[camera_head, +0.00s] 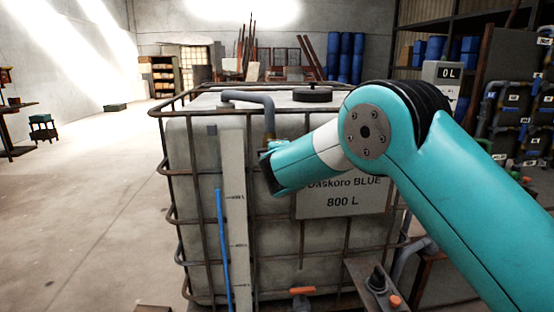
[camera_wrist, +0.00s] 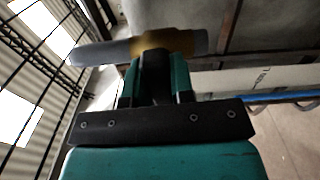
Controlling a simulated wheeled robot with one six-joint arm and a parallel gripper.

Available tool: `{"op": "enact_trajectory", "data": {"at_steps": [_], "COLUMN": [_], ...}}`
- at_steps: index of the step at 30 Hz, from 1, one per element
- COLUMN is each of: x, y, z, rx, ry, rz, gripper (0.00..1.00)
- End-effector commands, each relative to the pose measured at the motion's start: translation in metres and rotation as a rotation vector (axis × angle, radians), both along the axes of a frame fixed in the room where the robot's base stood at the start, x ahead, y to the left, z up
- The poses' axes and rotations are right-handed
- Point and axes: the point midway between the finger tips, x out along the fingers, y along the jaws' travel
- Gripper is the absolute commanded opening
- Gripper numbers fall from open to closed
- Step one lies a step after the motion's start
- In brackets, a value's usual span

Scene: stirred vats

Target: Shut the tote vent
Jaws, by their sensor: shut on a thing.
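The tote (camera_head: 200,160) is a large pale tank in a rusty metal cage, labelled "Daskoro BLUE 800 L". My gripper (camera_head: 266,166) is at the front face, just below this fitting. In the wrist view, my gripper (camera_wrist: 155,58) is shut on the brass-coloured piece (camera_wrist: 180,42), which joins a grey part (camera_wrist: 100,52). My fingers hide part of it. I cannot tell from these views whether the vent is open or shut.
A black lid (camera_head: 312,94) sits on the tote's top. A blue tube (camera_head: 221,235) runs up beside a scale strip (camera_head: 236,215). An orange handle (camera_head: 302,290) is low at the front. A "0 L" display (camera_head: 449,73) stands behind right.

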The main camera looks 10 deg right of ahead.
Motion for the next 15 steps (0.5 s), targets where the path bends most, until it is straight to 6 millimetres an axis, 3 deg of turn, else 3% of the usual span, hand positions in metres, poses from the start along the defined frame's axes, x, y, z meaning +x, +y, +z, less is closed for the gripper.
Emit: {"op": "enact_trajectory", "data": {"at_steps": [15], "x": [0.0], "y": [-0.0005], "z": [-0.0024], "rx": [0.074], "ry": [0.004], "rz": [-0.001], "gripper": [0.0]}}
